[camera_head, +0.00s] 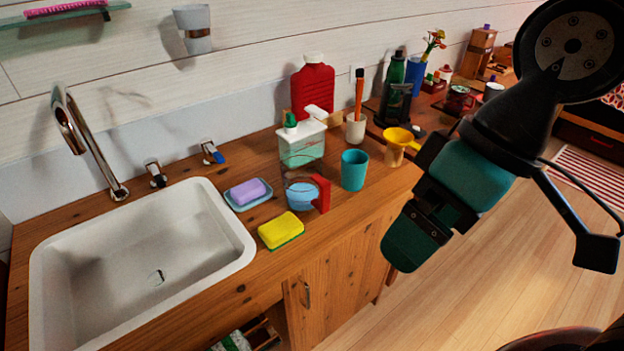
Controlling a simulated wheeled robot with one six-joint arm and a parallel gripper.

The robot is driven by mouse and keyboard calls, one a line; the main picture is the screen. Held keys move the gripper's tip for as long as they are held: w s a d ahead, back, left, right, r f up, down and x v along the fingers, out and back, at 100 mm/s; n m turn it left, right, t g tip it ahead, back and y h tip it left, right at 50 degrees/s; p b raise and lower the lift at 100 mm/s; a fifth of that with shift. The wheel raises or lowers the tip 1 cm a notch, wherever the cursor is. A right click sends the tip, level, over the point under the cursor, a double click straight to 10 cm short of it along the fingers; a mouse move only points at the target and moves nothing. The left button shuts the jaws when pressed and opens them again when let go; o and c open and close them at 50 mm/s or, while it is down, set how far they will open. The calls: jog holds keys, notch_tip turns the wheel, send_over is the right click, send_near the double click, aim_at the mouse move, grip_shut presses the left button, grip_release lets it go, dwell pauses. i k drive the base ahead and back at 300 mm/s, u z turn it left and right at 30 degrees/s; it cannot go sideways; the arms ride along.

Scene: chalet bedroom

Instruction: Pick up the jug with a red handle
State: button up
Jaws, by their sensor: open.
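The jug (299,195) is clear, with blue in its lower part and a red handle (321,193) on its right side. It stands upright on the wooden counter (215,298), right of the sink. My gripper (408,242) is open, to the right of the jug and in front of the counter edge in the picture. It is clearly apart from the jug. Its fingertips are hard to make out from this angle.
A yellow sponge (281,231), soap dish (236,201), white-and-green dispenser (302,144) and teal cup (354,170) crowd the jug. A yellow funnel (397,143) is farther right. The white sink (140,270) is left; open floor (470,290) lies right.

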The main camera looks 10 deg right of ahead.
aim_at(306, 190)
jog(key=z, duration=2.05)
jog(key=i, duration=0.85)
jog(key=u, duration=2)
